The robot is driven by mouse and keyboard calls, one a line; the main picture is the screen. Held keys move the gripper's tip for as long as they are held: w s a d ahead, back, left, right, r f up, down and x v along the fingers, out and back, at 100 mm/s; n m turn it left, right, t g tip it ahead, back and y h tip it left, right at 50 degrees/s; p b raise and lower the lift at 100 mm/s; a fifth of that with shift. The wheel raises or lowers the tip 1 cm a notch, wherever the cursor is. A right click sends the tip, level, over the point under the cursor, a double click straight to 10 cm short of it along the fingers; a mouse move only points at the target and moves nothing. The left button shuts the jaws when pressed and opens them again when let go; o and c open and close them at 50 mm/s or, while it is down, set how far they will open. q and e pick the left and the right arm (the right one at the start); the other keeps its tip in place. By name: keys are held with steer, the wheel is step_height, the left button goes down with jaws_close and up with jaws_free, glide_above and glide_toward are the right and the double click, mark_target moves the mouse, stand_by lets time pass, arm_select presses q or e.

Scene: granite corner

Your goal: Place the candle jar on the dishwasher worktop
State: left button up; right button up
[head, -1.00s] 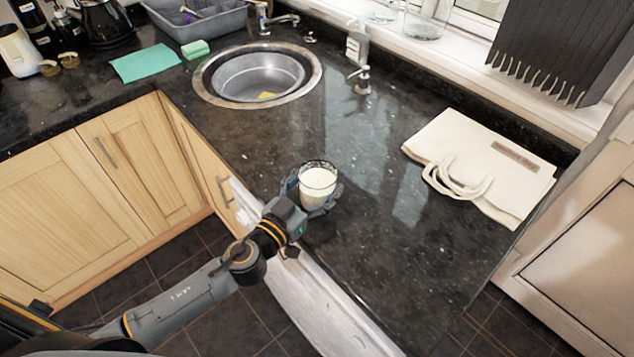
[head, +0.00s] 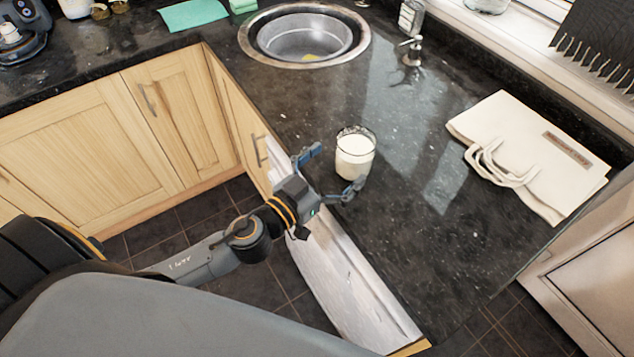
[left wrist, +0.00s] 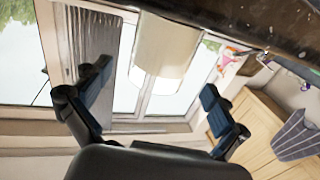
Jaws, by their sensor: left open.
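The candle jar (head: 355,153), clear glass with white wax, stands upright on the dark speckled worktop (head: 410,235), near its front edge and above a white front panel (head: 350,275). My left gripper (head: 335,171) is open, with its fingers spread just in front of the jar and nothing held. In the left wrist view the jar (left wrist: 165,48) shows beyond and between the open fingers (left wrist: 155,85), apart from the palm. Whether a fingertip touches the glass I cannot tell. My right gripper is not in view.
A cream cloth bag (head: 530,150) lies on the worktop to the right. A round sink (head: 304,38) and a soap dispenser (head: 412,50) are at the back. A teal cloth (head: 194,14) lies at the back left.

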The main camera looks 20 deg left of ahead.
arm_select(q)
steer(key=b+v, duration=0.2)
steer(key=v, duration=0.4)
steer(key=shift+s, duration=0.35)
steer(key=shift+a, duration=0.1)
stand_by(1.0)
